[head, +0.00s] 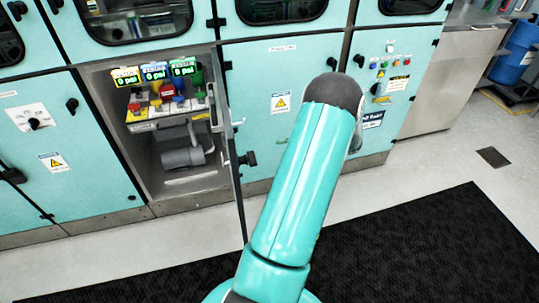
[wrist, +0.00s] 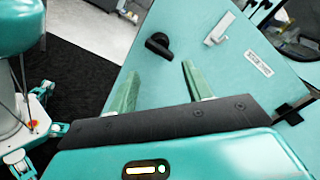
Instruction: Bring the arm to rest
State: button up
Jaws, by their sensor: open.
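My gripper (wrist: 160,69) shows in the wrist view with its two teal fingers spread apart and nothing between them. Beyond the fingers is a teal panel (wrist: 185,55) with a black handle (wrist: 158,44) and a pale latch. I cannot tell whether the fingers touch the panel. In the head view my teal arm rises from the bottom middle to a dark joint. My gripper is hidden behind it there.
An open cabinet (head: 165,190) at left holds valves and several gauges (head: 154,72) reading 0 psi. Its door (head: 232,150) stands out into the room, left of my arm. Teal cabinets line the back. A black mat (head: 440,250) covers clear floor at right.

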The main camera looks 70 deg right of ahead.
jog(key=shift+v, duration=0.8)
jog(key=shift+r, duration=0.1)
